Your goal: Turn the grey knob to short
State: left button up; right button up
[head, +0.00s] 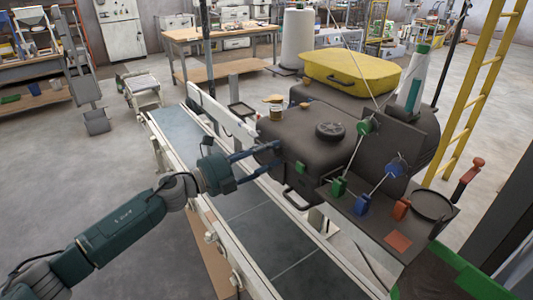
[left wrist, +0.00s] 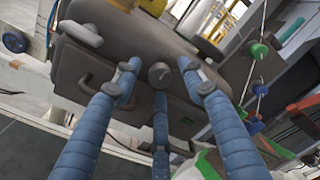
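The grey knob (left wrist: 158,74) is a small dark round knob on the front of the dark grey machine body (left wrist: 110,40). It shows between the fingertips in the left wrist view; in the head view I cannot make it out clearly behind the fingers. My left gripper (head: 270,156) has its blue fingers stretched toward the left end of the machine (head: 310,140). In the left wrist view the left gripper (left wrist: 160,80) has its fingers spread around the knob, with gaps on both sides. I cannot tell whether any finger touches it. My right gripper is not in view.
A conveyor (head: 250,215) with pale rails runs below my left arm. A black round cap (head: 330,130) and a small jar (head: 276,112) are on top of the machine.

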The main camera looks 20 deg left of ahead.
pick_arm(q)
jog(key=v, duration=1.2)
dwell(0.3)
